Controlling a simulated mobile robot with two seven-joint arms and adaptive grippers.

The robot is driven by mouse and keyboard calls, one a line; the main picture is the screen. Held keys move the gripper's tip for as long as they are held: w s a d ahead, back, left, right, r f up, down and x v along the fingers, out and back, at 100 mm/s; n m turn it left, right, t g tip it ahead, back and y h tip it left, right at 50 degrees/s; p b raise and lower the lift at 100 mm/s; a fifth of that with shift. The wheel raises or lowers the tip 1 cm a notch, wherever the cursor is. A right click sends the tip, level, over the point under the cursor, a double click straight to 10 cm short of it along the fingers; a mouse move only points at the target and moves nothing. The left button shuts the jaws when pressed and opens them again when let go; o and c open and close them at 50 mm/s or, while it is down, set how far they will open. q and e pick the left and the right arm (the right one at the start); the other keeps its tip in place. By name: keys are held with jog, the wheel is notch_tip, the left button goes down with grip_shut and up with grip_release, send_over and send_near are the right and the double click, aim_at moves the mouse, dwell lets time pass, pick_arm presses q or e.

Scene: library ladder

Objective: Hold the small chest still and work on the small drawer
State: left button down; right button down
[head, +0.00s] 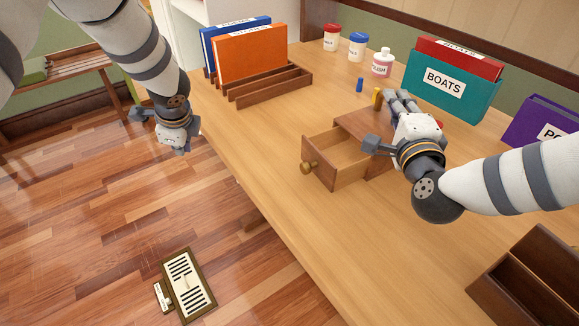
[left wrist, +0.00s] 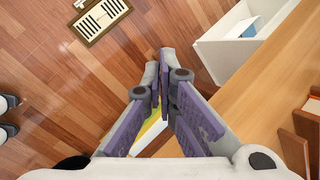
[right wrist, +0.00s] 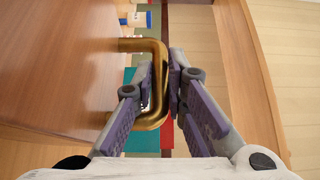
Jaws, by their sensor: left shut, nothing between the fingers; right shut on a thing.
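The small wooden chest (head: 362,124) stands on the table. Its small drawer (head: 338,174) is pulled out towards the left, looks empty inside and has a round brass knob (head: 309,167). My right gripper (head: 396,98) is at the chest's far side; in the right wrist view it is shut on a brass U-shaped handle (right wrist: 157,85) beside a wooden surface. My left gripper (head: 178,145) is shut and empty, off the table's left edge above the floor, well apart from the knob. The left wrist view shows its closed fingers (left wrist: 166,62).
Orange and blue binders (head: 250,55) stand in a wooden rack at the back left. Small bottles (head: 382,63), a teal BOATS binder (head: 450,85) and a purple binder (head: 545,122) line the back. A wooden tray (head: 535,275) sits front right. The table left of the drawer is clear.

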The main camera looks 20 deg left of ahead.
pick_arm(q)
jog(key=s+a+f+m+t+h, duration=0.15)
jog(key=s+f+m+h, duration=0.25)
jog(key=s+f, duration=0.45)
pick_arm(e)
jog(key=shift+s+a, duration=0.1)
pick_arm(q)
jog(key=m+t+h, duration=0.8)
jog(key=m+h, duration=0.1)
jog(key=h, duration=0.4)
send_near(302, 166)
jog(key=x, duration=0.6)
jog(key=shift+w+d, duration=0.25)
jog(key=shift+d, duration=0.05)
